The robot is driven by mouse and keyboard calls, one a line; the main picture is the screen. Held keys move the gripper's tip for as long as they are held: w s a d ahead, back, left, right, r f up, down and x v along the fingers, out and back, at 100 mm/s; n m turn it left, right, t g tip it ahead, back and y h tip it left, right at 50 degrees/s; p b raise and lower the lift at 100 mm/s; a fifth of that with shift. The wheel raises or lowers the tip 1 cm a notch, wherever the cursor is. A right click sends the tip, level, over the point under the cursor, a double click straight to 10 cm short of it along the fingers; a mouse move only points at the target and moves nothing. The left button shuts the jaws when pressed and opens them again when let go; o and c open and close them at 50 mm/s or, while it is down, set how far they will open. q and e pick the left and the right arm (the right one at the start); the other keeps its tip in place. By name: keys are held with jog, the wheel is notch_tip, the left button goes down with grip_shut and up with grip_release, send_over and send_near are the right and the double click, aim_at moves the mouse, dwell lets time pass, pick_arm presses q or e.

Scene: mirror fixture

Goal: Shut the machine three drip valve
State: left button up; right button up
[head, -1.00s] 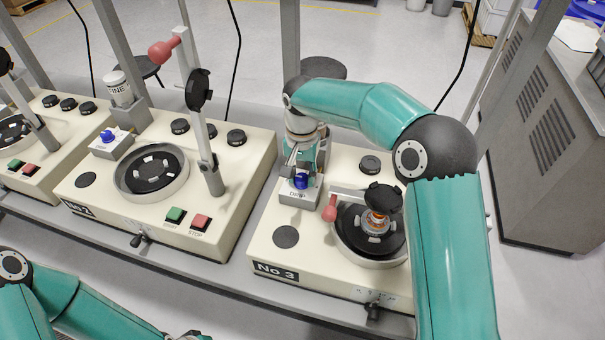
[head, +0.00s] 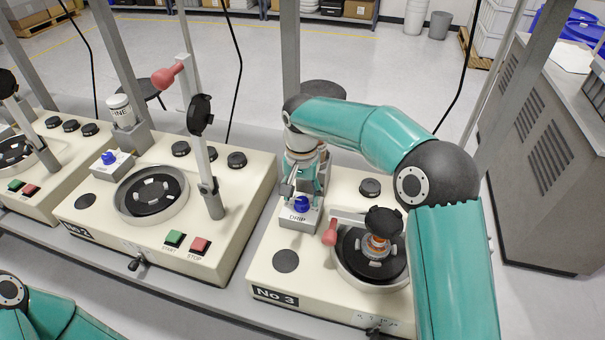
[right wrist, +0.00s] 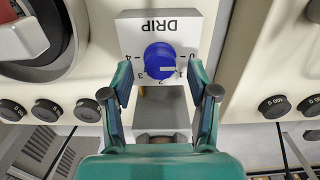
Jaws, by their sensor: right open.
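The machine three drip valve is a blue round knob (head: 301,204) on a small grey block marked DRIP on the No 3 machine (head: 262,262). My right gripper (head: 303,190) is just behind and above it. In the right wrist view the blue knob (right wrist: 160,62) shows with its dial numbers upside down. Its white mark appears to point near the 1. My right gripper (right wrist: 160,86) is open there, with one finger on each side, apart from the knob. My left arm shows at the lower left of the head view; its gripper is out of view.
A red-handled arm (head: 329,232) with a black disc (head: 383,221) lies over the No 3 machine's round bowl, close to the valve. A grey post (head: 290,60) stands behind. The No 2 machine (head: 233,254) with its raised arm is to the left.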

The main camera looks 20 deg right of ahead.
aim_at(302, 201)
notch_tip(302, 201, up, 10)
jog(key=shift+r, duration=0.2)
dwell(0.5)
